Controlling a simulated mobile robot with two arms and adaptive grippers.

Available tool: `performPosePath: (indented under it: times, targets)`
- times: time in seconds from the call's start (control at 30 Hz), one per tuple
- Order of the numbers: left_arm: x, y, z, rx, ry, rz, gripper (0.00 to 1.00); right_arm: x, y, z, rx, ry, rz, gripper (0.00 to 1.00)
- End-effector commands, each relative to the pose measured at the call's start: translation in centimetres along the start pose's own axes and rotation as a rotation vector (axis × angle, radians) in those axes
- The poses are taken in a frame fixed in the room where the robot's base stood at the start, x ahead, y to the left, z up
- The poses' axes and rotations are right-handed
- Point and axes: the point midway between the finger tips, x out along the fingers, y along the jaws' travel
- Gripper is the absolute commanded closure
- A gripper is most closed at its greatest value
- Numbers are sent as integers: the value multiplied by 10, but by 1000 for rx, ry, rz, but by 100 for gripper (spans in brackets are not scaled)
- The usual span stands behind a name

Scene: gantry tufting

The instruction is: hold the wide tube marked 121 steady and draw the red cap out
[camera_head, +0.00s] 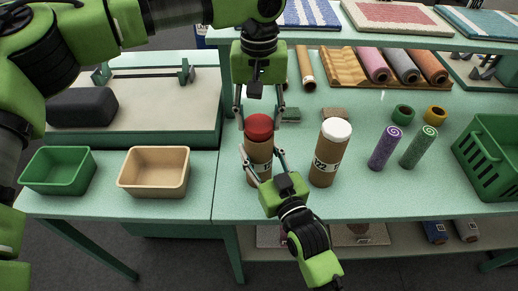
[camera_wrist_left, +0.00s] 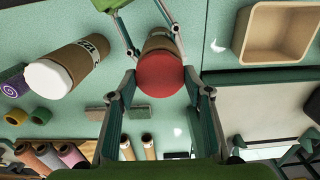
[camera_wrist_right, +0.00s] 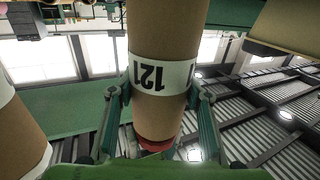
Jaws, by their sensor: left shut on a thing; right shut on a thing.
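The brown cardboard tube marked 121 (camera_head: 258,151) stands upright on the pale green table. Its white label (camera_wrist_right: 161,78) reads 121 upside down in the right wrist view. The red cap (camera_head: 259,127) sits at its top, with no clear gap between them; the cap also shows in the left wrist view (camera_wrist_left: 160,75). My left gripper (camera_head: 261,115) comes from above and is shut on the red cap, one finger on each side. My right gripper (camera_head: 263,153) comes from the front and is shut around the tube below the cap. It hides part of the label.
A tube marked 122 (camera_head: 325,162) with a white cap (camera_head: 336,128) stands close on the right. Purple (camera_head: 385,148) and green (camera_head: 419,147) rolls stand farther right, before a green basket (camera_head: 491,165). Left are a green bin (camera_head: 58,186) and a tan bin (camera_head: 153,188).

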Motion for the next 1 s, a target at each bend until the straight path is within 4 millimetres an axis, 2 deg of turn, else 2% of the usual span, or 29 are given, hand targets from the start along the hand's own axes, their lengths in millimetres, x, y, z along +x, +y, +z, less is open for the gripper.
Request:
performPosePath:
  times: [1.0]
  targets:
    - [-42, 0, 0, 0, 1, 2, 88, 0, 0, 0, 0, -1, 0, 78]
